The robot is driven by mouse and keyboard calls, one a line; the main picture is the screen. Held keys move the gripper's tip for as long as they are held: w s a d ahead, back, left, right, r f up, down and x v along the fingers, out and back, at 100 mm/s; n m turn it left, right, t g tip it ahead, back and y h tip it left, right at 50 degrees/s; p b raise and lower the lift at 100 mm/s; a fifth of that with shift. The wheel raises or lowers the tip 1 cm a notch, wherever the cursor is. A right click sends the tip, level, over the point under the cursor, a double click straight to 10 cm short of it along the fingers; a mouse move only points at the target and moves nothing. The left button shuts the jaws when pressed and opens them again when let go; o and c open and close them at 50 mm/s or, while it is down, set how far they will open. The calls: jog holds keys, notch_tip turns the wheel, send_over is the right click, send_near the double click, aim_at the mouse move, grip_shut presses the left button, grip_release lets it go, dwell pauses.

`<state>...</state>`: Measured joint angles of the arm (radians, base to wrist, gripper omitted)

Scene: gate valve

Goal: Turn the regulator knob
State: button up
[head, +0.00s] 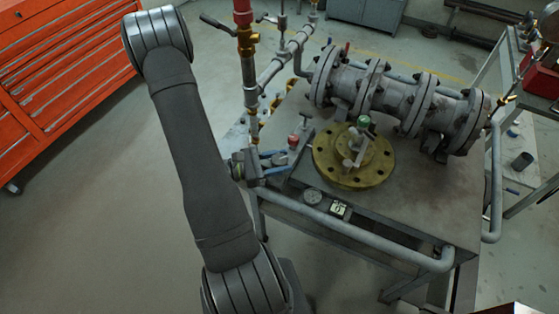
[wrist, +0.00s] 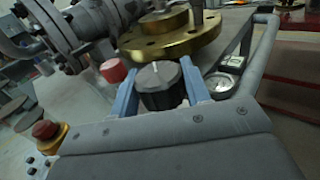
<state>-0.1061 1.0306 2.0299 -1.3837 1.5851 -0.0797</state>
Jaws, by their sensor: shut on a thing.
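In the head view my gripper (head: 283,157) reaches in from the left at the bench's edge. I cannot make out the black knob clearly there.
A red cap (wrist: 113,71) stands just left of the knob, and a gauge (wrist: 220,86) is to the right. The brass flange (head: 378,172) and the grey valve pipe (head: 390,98) stand on the bench.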

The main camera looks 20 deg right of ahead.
jog(key=shift+m+g+y, duration=0.3)
jog(key=shift+m+g, duration=0.8)
jog(key=shift+g, duration=0.9)
jog(key=o, duration=1)
jog(key=shift+c, duration=0.2)
jog(key=v, duration=1.7)
jog(key=shift+a+r, duration=0.2)
jog(key=shift+o, duration=0.2)
